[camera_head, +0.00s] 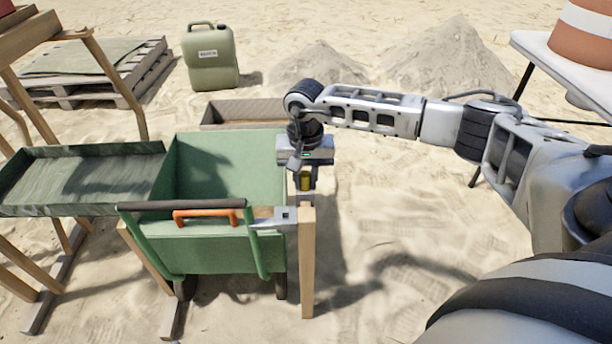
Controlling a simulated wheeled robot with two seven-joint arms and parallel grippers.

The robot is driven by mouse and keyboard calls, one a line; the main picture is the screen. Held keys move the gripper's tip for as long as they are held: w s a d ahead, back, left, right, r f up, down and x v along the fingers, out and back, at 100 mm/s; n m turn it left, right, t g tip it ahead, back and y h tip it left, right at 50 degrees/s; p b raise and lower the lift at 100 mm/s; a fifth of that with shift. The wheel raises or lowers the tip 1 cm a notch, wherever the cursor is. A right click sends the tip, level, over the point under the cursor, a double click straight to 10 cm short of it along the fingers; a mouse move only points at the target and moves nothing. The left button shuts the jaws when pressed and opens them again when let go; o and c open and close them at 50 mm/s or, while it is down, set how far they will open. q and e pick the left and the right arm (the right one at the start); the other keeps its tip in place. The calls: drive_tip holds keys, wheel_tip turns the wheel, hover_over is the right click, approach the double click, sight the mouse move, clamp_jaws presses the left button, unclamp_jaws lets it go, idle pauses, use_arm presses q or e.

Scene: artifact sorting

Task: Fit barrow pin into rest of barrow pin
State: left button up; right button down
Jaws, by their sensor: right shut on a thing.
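My right gripper (305,184) points down at the right side of a green barrow (215,255). It is shut on a small yellowish piece (306,179), seemingly the barrow pin, mostly hidden between the fingers. Just below is the top of a wooden post (307,265) with a grey metal bracket (285,215) beside it, which may be the pin's rest. I cannot tell whether the held piece touches the post or bracket. My left gripper is not in view.
The barrow has a dark handle bar (180,205) and an orange handle (207,217). A green tray (80,178) on wooden legs stands at left. A jerrycan (209,60), a pallet (95,75) and sand piles (440,58) lie behind. Sand right of the post is clear.

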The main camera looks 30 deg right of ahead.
drive_tip(key=c, duration=1.2)
unclamp_jaws()
drive_tip(key=shift+f, duration=0.4)
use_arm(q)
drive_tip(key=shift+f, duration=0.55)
use_arm(e)
drive_tip(key=shift+o, duration=0.2)
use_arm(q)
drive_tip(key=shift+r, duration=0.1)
use_arm(e)
drive_tip(key=shift+w+r, duration=0.15)
drive_tip(key=shift+r, duration=0.25)
wheel_tip(320, 180, up, 2)
drive_tip(key=shift+r+p, duration=0.25)
drive_tip(key=shift+p, duration=0.3)
use_arm(q)
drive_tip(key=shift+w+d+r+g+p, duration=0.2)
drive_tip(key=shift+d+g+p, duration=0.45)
drive_tip(key=shift+p, duration=0.6)
use_arm(e)
wheel_tip(320, 180, up, 13)
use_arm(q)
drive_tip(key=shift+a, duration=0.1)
